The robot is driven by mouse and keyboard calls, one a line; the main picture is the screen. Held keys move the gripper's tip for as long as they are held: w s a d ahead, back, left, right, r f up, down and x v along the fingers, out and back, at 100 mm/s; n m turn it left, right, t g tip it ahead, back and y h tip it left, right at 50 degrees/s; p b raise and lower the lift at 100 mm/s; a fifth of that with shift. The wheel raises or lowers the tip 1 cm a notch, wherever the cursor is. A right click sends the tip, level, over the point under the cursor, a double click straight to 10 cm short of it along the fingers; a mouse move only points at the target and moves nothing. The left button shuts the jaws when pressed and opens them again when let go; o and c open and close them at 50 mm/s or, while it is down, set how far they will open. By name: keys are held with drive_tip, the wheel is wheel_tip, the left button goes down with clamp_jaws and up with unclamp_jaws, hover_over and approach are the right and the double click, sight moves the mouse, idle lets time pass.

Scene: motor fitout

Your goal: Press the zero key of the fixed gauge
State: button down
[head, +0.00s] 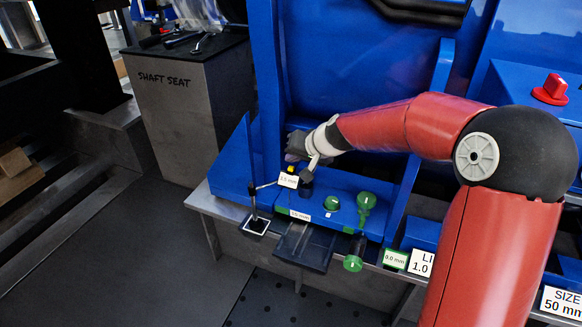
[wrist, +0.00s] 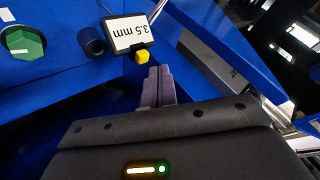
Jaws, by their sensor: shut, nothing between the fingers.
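The gauge's small display (head: 288,181) reads about 3.5 mm in the head view.
A thin post (head: 253,203) stands at left. A grey bar (wrist: 222,63) lies right of my fingers.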

drive_tip(key=shift+f, duration=0.2)
drive_tip(key=shift+f+b, duration=0.3)
drive_tip(key=shift+b, duration=0.4)
drive_tip(key=shift+f+b, duration=0.35)
drive_tip(key=shift+b, duration=0.15)
idle(0.4)
drive_tip(key=shift+r, duration=0.1)
drive_tip(key=shift+r+p, duration=0.45)
drive_tip(key=shift+r, duration=0.3)
wheel_tip(320, 180, up, 5)
drive_tip(key=p, duration=0.3)
idle(0.3)
idle(0.6)
